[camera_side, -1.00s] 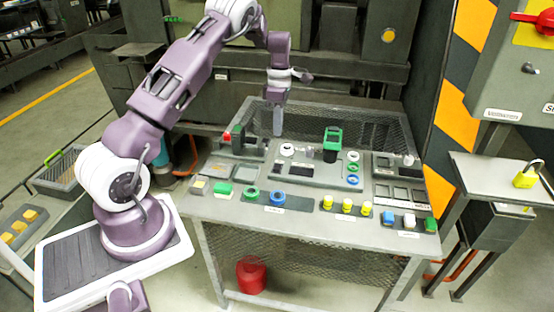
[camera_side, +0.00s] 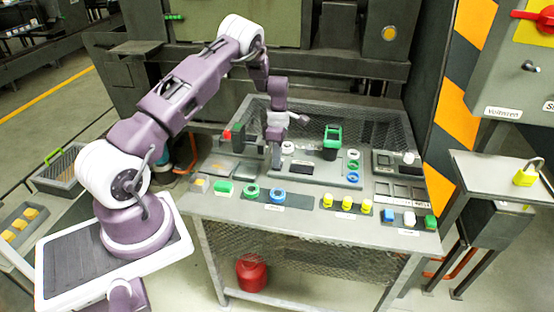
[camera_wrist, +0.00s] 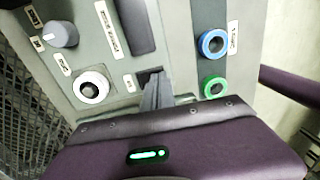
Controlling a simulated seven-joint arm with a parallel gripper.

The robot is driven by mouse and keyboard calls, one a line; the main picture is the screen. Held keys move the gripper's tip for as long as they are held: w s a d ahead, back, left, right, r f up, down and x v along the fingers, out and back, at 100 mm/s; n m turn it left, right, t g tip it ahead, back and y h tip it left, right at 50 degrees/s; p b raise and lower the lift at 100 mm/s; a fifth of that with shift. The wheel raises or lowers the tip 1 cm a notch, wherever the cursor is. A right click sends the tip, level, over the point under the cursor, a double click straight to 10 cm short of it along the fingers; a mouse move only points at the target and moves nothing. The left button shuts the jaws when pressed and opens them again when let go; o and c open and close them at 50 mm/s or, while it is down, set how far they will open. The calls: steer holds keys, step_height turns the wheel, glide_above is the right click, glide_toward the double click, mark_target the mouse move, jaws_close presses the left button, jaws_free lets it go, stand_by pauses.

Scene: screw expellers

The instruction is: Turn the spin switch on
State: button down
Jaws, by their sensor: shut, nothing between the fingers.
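No label naming the spin switch is legible, so I cannot tell for certain which control it is. My gripper (camera_side: 276,164) points down at the panel, shut and empty. In the wrist view its fingertips (camera_wrist: 152,82) are at a small dark square control (camera_wrist: 148,75), partly covering it. I cannot tell whether they touch it. To the left of the fingers in the wrist view are a white ring with a dark centre (camera_wrist: 91,88) and a grey rotary knob (camera_wrist: 60,34). The white ring also shows in the side view (camera_side: 288,147), right of the gripper.
A blue ring (camera_wrist: 212,43) and a green ring (camera_wrist: 214,86) stand on the panel's front strip. A green-handled part (camera_side: 332,136) rises right of the gripper. A mesh guard (camera_side: 380,128) closes the back. Yellow buttons (camera_side: 347,204) line the front.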

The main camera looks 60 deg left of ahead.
steer(key=shift+s+d+f, duration=0.1)
steer(key=shift+f, duration=0.1)
steer(key=shift+w+a+r, duration=0.25)
steer(key=shift+w+a, duration=0.35)
steer(key=shift+w, duration=0.05)
step_height(320, 180, up, 14)
steer(key=w+a, duration=0.1)
stand_by(0.4)
